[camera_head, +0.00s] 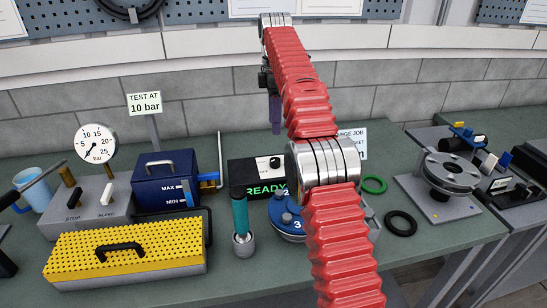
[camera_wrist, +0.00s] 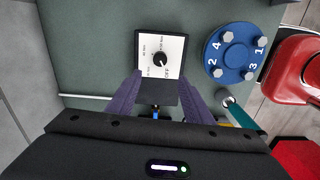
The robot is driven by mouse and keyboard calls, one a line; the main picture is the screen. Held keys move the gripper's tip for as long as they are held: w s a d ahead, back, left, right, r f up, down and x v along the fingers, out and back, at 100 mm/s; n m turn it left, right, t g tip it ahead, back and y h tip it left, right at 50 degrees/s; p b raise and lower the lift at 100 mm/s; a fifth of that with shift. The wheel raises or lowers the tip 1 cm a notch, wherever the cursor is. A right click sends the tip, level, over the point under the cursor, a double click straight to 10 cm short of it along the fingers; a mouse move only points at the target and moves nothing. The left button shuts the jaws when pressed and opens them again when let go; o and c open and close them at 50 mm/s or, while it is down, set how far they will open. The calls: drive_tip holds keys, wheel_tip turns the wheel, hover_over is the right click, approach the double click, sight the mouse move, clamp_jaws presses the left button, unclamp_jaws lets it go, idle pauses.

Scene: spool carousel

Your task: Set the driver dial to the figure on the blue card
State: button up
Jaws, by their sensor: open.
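The dial is a black knob (camera_wrist: 160,58) on a white face, on top of a black box (camera_head: 258,177) with a green READY label. In the wrist view its pale mark points down toward the word OFF; the other markings are too small to read surely. My gripper (camera_wrist: 160,78) is open, its two purple fingers straddling the box's near edge in the picture, with nothing between them. In the head view my gripper (camera_head: 274,114) hangs above and behind the box, apart from it. I cannot make out a blue card; a white card (camera_head: 361,137) is partly hidden by my arm.
A blue flange (camera_wrist: 233,53) with numbered bolts stands beside the box. A teal-handled driver (camera_head: 240,216) stands in front. A blue tank (camera_head: 165,182) and yellow-topped box (camera_head: 125,250) are left. Green (camera_head: 374,184) and black (camera_head: 400,223) rings lie right.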

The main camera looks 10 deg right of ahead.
sight(274, 159)
drive_tip(key=shift+f, duration=0.1)
drive_tip(key=shift+f, duration=6.8)
drive_tip(key=shift+c, duration=0.4)
drive_tip(key=c, duration=0.9)
drive_tip(key=shift+a, duration=0.25)
drive_tip(key=shift+c, duration=0.4)
drive_tip(key=shift+d, duration=0.15)
